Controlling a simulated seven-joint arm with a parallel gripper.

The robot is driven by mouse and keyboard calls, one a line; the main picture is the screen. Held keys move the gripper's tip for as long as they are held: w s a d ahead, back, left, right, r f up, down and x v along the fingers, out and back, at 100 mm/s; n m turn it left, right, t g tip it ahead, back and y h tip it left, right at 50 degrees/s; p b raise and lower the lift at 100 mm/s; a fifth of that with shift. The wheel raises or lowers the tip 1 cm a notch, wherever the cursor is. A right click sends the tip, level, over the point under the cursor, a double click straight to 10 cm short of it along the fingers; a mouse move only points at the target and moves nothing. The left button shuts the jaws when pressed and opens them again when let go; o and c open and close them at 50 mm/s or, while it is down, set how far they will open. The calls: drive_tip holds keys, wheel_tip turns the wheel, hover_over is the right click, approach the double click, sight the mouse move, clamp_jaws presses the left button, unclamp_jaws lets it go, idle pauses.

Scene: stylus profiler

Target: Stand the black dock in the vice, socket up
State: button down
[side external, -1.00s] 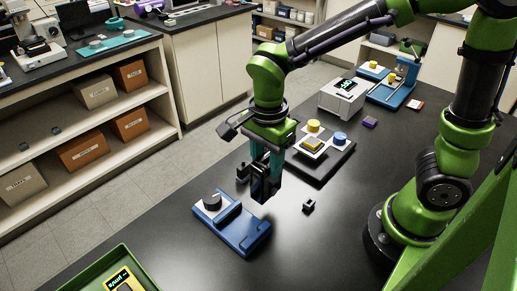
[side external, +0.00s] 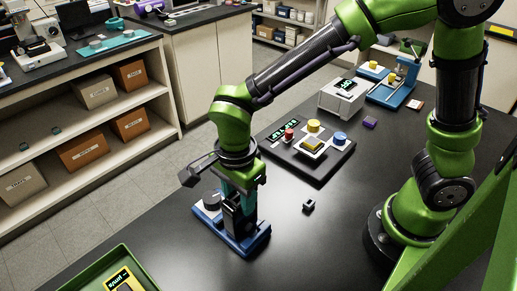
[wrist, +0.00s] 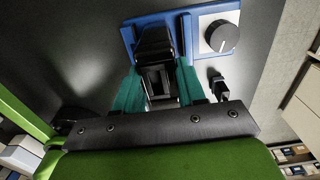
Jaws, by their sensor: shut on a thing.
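The black dock (side external: 237,223) is between the teal fingers of my gripper (side external: 238,207), which is shut on it. It stands roughly upright at the blue vice (side external: 259,236), and its lower end is at the vice's jaw area. I cannot tell whether it touches the vice floor. In the wrist view the dock (wrist: 156,82) shows a rectangular opening facing the camera, between the fingers (wrist: 158,88). Behind it lies the blue vice (wrist: 183,17), with its dark round knob (wrist: 221,36) on a pale plate to the right.
A small black block (side external: 308,205) lies on the dark table right of the vice. A black board with coloured knobs (side external: 322,171) stands behind it. A green tray (side external: 84,280) is at the front left. A small black item (wrist: 218,86) is beside my gripper in the wrist view.

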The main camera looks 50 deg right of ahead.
drive_tip(key=shift+f, duration=0.1)
drive_tip(key=c, duration=0.6)
unclamp_jaws()
drive_tip(key=shift+c, duration=0.3)
drive_tip(key=shift+r, duration=3.55)
wheel_tip(320, 180, up, 17)
